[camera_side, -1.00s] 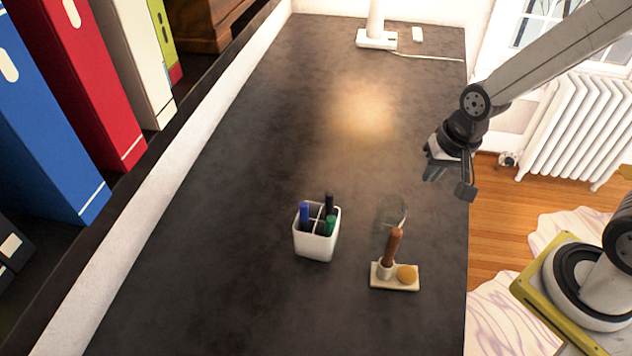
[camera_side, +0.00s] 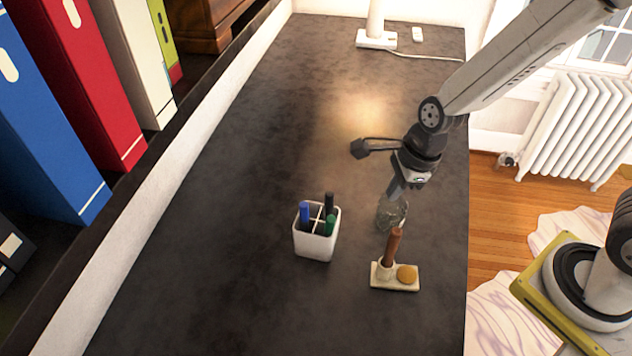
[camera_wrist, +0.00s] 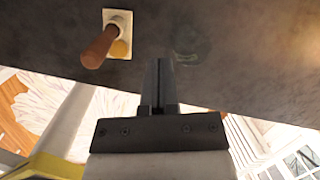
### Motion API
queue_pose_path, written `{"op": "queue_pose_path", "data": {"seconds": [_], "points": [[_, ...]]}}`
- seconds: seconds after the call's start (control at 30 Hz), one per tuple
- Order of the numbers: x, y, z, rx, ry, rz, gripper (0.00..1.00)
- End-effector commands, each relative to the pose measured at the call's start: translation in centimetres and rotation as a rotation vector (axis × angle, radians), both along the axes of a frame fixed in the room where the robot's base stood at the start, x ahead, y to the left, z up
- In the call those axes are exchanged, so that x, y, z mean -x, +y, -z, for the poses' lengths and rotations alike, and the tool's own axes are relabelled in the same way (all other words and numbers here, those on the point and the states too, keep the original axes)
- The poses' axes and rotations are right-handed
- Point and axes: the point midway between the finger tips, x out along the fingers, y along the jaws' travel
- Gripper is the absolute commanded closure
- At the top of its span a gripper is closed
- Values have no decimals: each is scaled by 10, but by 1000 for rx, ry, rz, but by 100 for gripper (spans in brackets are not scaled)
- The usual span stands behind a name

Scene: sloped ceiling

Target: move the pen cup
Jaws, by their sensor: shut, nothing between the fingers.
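The white pen cup (camera_side: 316,245) stands upright on the dark desk in the side view. Its compartments hold a blue pen (camera_side: 305,213), a black pen (camera_side: 328,204) and a green pen (camera_side: 330,224). My gripper (camera_side: 393,194) is shut and empty, to the right of the cup and a little farther back, above or beside a clear glass (camera_side: 391,216). I cannot tell whether it touches the glass. In the wrist view my gripper's fingers (camera_wrist: 158,62) are together. The pen cup is not in the wrist view.
A cream stand (camera_side: 395,283) with a brown wooden handle (camera_side: 393,247) and a round yellow piece is in front of the glass. A white lamp base (camera_side: 377,39) and cable are at the far end. Binders (camera_side: 85,90) line the left. The desk's middle is clear.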

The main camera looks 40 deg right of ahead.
Motion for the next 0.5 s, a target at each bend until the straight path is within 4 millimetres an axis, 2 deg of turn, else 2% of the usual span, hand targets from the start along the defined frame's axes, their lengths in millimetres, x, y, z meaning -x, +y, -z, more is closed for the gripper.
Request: {"op": "queue_pose_path", "data": {"seconds": [0.2, 0.5], "points": [[-3, 12, 5, -59, 46, 237, 100], [-4, 16, 6, -83, 66, 337, 100]]}}
